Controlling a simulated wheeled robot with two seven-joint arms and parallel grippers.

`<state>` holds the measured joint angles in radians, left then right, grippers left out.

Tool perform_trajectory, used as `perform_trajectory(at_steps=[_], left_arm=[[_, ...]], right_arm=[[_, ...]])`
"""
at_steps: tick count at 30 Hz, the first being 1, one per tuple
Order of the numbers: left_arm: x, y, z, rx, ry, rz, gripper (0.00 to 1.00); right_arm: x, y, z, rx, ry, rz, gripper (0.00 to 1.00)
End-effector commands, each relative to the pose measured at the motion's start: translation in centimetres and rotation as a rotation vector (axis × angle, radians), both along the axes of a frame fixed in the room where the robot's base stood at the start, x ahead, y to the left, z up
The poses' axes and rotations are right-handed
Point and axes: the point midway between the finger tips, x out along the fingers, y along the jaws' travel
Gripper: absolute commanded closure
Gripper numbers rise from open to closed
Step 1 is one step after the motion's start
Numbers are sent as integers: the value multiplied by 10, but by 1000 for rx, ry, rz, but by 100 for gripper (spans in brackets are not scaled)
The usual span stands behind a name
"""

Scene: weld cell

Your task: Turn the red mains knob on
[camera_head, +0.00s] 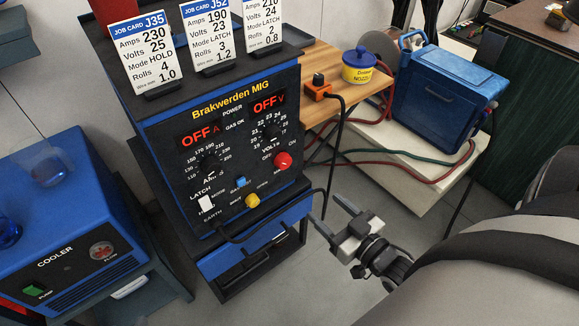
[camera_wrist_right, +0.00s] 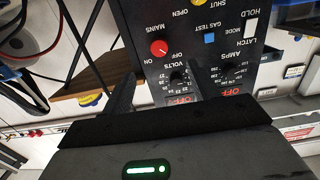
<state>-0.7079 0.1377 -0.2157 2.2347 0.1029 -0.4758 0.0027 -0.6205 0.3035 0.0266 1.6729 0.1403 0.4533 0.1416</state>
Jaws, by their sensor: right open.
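The red mains knob (camera_head: 283,160) is on the right side of the front panel of the Brakwerden MIG welder (camera_head: 240,140), beside its OFF and ON marks. Both displays on the panel read OFF. The knob also shows in the right wrist view (camera_wrist_right: 159,47), where the panel appears upside down. My right gripper (camera_head: 328,212) is open and empty, below and to the right of the knob and apart from it. In the wrist view its fingers (camera_wrist_right: 163,82) point toward the panel, with the knob beyond the tips. My left gripper is not in view.
Other panel controls sit close by: a yellow knob (camera_head: 252,201), a blue gas switch (camera_head: 240,182) and a white switch (camera_head: 206,203). A black cable (camera_head: 335,150) hangs to the right of the panel. A blue cooler (camera_head: 65,235) stands at left. Open floor lies around my right gripper.

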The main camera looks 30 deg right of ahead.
Motion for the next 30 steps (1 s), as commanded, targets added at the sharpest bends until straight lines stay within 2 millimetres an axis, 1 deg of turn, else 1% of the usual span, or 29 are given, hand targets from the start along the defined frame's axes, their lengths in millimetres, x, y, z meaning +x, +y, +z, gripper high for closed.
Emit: perform_trajectory(at_steps=[1,4,8,11,18,24,27,30], left_arm=[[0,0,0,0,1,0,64],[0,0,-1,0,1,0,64],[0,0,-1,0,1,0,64],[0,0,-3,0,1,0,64],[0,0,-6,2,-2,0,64],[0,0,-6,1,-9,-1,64],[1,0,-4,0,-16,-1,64],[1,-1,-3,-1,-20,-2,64]], right_arm=[[-3,-4,1,1,-26,0,40],[-3,-7,4,3,-61,1,40],[9,-7,6,5,-73,2,40],[27,-5,6,5,-72,2,40],[80,-1,6,5,-72,2,40],[120,3,5,4,-69,2,40],[135,4,5,4,-69,2,40],[146,5,5,4,-67,2,40]])
